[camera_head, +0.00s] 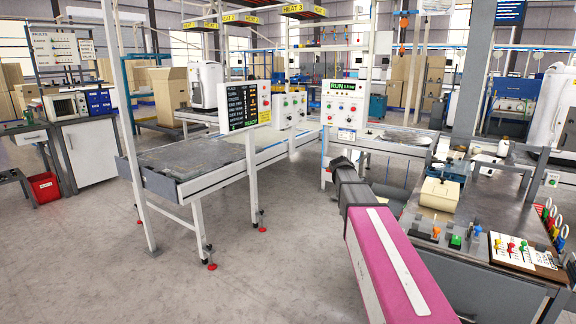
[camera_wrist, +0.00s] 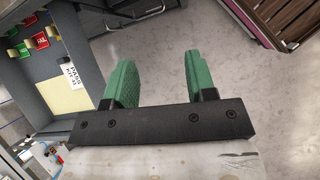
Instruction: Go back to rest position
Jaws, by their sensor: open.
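My gripper (camera_wrist: 157,80) shows in the wrist view with two green fingers spread apart and nothing between them. Bare grey floor lies behind the fingers. In the head view my pink arm reaches forward from the bottom right and ends in dark joints; the fingers cannot be made out there. The arm passes left of the workbench (camera_head: 398,215) and in front of the conveyor table with the RUN panel (camera_head: 350,103).
A long conveyor table (camera_head: 190,185) stands left of centre. A red bin (camera_head: 44,187) sits far left. The floor (camera_head: 150,285) at front left is clear. A slatted dark crate (camera_wrist: 283,18) shows in the wrist view.

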